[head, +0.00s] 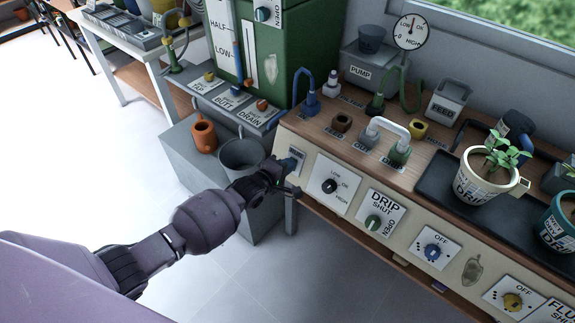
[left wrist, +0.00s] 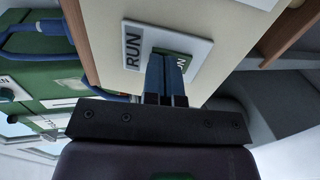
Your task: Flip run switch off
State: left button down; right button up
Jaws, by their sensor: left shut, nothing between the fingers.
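The run switch plate (head: 297,157) is on the left end of the bench's cream front panel in the head view, partly hidden by my gripper. In the left wrist view the plate (left wrist: 202,48) carries a RUN label and a green switch (left wrist: 184,57) with partly visible lettering that seems to read ON. My left gripper (head: 287,166) is shut and empty, its blue fingertips (left wrist: 165,60) right in front of the switch and covering part of it. I cannot tell whether they touch it. My right gripper is not in view.
A grey bucket (head: 240,157) and an orange can (head: 204,137) stand left of my gripper. A potted plant (head: 487,185) sits on the bench.

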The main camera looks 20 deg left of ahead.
pick_arm(q)
jog(key=shift+w+d+r+g+p, duration=0.1)
jog(key=shift+w+r+g+p, duration=0.35)
jog(key=shift+r+p, duration=0.15)
jog(key=shift+f+g, duration=0.1)
jog(key=shift+g, duration=0.15)
jog(key=shift+f, duration=0.2)
jog(key=shift+r, duration=0.1)
jog(key=shift+w+d+r+p, duration=0.1)
jog(key=shift+w+r+p, duration=0.1)
jog(key=shift+r+p, duration=0.35)
jog(key=shift+r, duration=0.25)
jog(key=shift+d+f, duration=0.1)
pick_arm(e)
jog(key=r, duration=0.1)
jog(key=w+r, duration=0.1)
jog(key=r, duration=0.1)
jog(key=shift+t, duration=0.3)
